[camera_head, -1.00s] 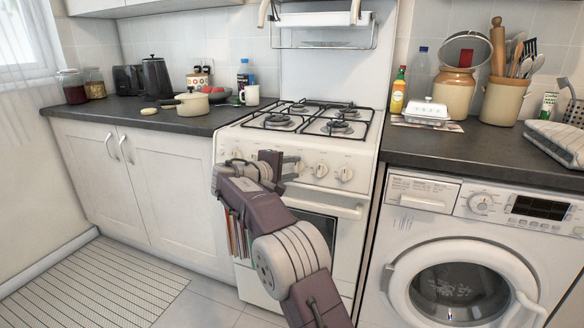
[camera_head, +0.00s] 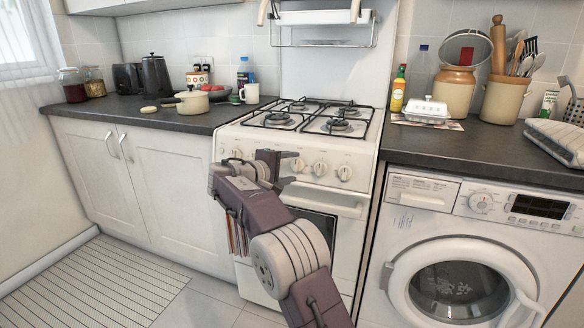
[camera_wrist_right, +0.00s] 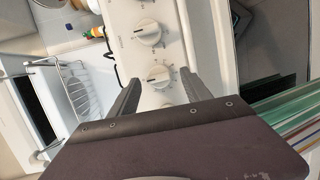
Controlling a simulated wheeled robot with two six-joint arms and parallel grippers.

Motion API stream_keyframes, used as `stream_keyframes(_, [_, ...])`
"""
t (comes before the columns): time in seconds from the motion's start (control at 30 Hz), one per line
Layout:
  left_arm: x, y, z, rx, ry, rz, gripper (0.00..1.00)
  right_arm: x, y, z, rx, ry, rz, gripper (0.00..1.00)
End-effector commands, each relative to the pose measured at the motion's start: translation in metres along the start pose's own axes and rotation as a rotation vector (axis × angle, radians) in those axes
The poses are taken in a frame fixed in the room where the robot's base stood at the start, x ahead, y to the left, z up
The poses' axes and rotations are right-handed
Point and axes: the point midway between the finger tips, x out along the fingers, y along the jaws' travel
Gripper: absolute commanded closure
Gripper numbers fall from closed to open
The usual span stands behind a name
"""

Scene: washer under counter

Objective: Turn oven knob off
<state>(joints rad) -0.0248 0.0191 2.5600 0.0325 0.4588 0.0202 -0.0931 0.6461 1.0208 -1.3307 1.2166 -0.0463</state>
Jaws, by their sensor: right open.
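The white oven (camera_head: 262,282) is a gas cooker with a row of round white knobs on its front panel. Two knobs on the right of the row, an inner one (camera_head: 320,168) and the outermost one (camera_head: 344,173), show clearly; my right gripper hides part of the row's left side. My right gripper (camera_head: 284,169) is open at the panel, in front of the left-middle knobs. In the right wrist view, one knob (camera_wrist_right: 158,76) appears between the two open fingertips (camera_wrist_right: 161,84), with another knob (camera_wrist_right: 149,32) beyond. I cannot tell whether the fingers touch the knob.
Gas burners (camera_head: 338,126) sit on the hob above the panel. The oven door handle (camera_head: 335,207) projects below the knobs. A washing machine (camera_head: 400,275) stands right of the oven and white cabinets (camera_head: 170,190) stand left.

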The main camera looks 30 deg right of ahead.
Motion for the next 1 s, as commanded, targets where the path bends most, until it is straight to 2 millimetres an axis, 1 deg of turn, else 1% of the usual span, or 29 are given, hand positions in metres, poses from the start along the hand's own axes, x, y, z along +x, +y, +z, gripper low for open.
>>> stream_keyframes(0.03, [-0.005, 0.000, -0.001, 0.000, 0.000, 0.000, 0.64, -0.012, 0.003, -0.001, -0.002, 0.005, 0.000, 0.43])
stream_keyframes(0.1, [-0.011, 0.000, -0.001, 0.000, 0.000, 0.000, 0.64, -0.029, 0.004, -0.001, -0.002, 0.006, 0.000, 0.43])
stream_keyframes(0.2, [-0.017, 0.000, -0.002, 0.000, 0.000, 0.000, 0.64, -0.051, 0.004, -0.001, -0.003, 0.004, 0.000, 0.43])
stream_keyframes(0.3, [-0.021, 0.000, -0.002, 0.000, 0.000, 0.000, 0.64, -0.068, 0.003, -0.001, -0.002, 0.003, 0.000, 0.43])
stream_keyframes(0.4, [-0.023, 0.001, -0.002, 0.000, 0.000, 0.000, 0.64, -0.078, 0.001, 0.000, -0.001, 0.002, 0.000, 0.43])
stream_keyframes(0.5, [-0.023, 0.001, -0.002, 0.000, 0.000, 0.000, 0.64, -0.081, 0.000, 0.000, 0.000, 0.000, 0.000, 0.43])
stream_keyframes(0.9, [-0.023, 0.001, -0.002, 0.000, 0.000, 0.000, 0.64, -0.079, 0.000, 0.001, 0.000, -0.002, 0.000, 0.43])
stream_keyframes(0.97, [-0.023, 0.000, -0.002, 0.000, 0.000, 0.000, 0.64, -0.076, 0.005, 0.006, 0.012, -0.012, 0.001, 0.43])
stream_keyframes(1.0, [-0.023, 0.000, -0.002, 0.000, 0.000, 0.000, 0.64, -0.074, 0.014, 0.013, 0.032, -0.019, 0.004, 0.43])
